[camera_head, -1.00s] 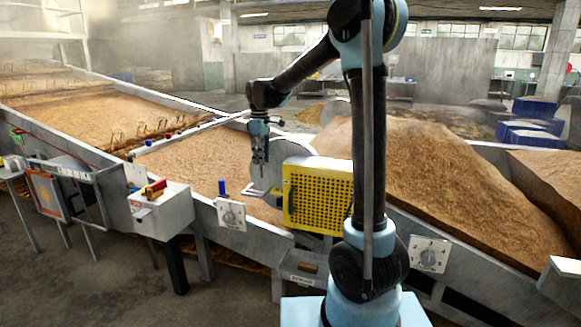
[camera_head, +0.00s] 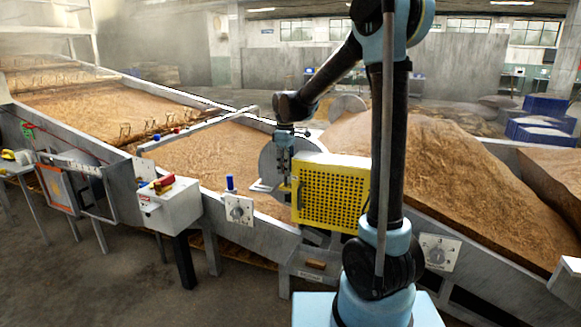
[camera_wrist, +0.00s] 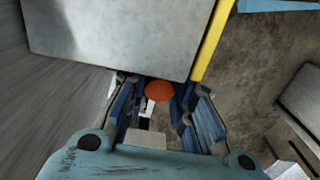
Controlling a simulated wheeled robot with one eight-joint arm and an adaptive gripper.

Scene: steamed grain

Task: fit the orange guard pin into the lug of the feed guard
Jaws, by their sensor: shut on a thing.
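The feed guard (camera_head: 330,196) is a yellow perforated box over the grey side wall of the trough. My gripper (camera_head: 287,183) points down at the guard's left edge, close beside it. In the wrist view, the orange guard pin (camera_wrist: 160,91) shows as a round orange end between my fingers (camera_wrist: 161,98), which are shut on it. The pin's shaft is hidden. A yellow edge of the guard (camera_wrist: 213,40) runs beside a grey plate in that view. The lug cannot be made out clearly, so I cannot tell whether the pin touches it.
A grey round disc (camera_head: 270,160) stands behind my gripper. A dial plate (camera_head: 239,209) and a blue knob (camera_head: 230,183) are to the left on the trough wall. A control box (camera_head: 168,205) with red and yellow parts stands farther left. Grain (camera_head: 215,155) fills the trough.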

